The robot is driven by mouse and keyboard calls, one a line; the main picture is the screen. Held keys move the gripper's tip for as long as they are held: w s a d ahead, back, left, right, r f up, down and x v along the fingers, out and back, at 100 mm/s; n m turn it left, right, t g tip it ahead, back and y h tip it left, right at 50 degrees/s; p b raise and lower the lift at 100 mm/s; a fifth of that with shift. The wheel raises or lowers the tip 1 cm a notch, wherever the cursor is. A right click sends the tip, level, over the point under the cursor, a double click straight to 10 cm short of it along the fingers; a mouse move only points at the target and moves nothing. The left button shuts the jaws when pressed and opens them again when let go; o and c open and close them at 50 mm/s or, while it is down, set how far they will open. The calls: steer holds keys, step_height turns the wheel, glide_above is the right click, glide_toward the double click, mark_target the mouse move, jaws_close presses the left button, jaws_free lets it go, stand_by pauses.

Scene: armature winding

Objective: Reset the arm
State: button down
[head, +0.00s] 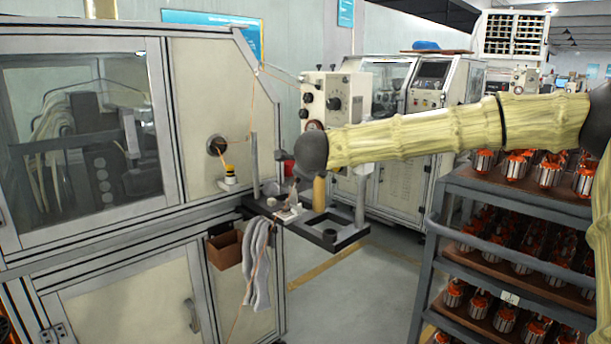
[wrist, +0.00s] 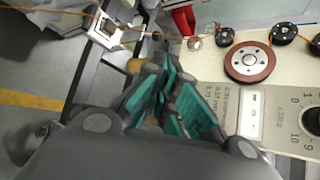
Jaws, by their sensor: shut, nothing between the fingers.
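My arm (head: 420,138), in a pale yellow cover, stretches across the head view from the right edge to the middle. My gripper (wrist: 172,100) shows in the wrist view, with dark links and teal finger pads. It is shut and holds nothing. The fingers are beside a beige control box with a dial (wrist: 312,120) and a dark red pulley wheel (wrist: 249,62).
The winding machine (head: 105,265) fills the left, with a metal shelf bracket (head: 340,238) and hanging gloves (head: 257,265). The control box (head: 343,93) stands behind my arm. A rack (head: 490,240) of orange armatures is close on the right. Floor (head: 350,300) between is clear.

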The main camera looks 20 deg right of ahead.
steer(key=shift+s+r, duration=0.2)
steer(key=shift+s, duration=0.25)
